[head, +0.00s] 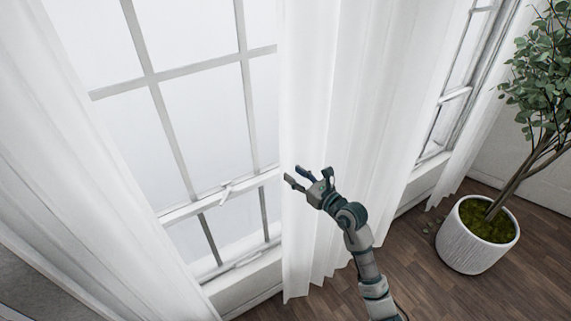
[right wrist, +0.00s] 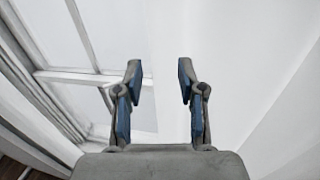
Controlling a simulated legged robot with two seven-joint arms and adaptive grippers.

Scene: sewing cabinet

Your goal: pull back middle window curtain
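A white pleated curtain (head: 365,110) hangs in the middle of the head view, between two windows. Its left edge lies over the right side of the large window (head: 190,120). My right gripper (head: 296,176) is at that left edge, in front of the curtain's lower half. In the right wrist view, the right gripper (right wrist: 160,75) has its fingers apart, with white curtain cloth (right wrist: 225,50) ahead and to the right. Nothing is seen gripped, and contact with the cloth cannot be told. My left gripper is not in view.
Another white curtain (head: 70,170) hangs at the left of the large window. A second window (head: 455,90) is at the right. A leafy plant (head: 540,80) in a white ribbed pot (head: 477,236) stands on the wooden floor (head: 430,290) at the right.

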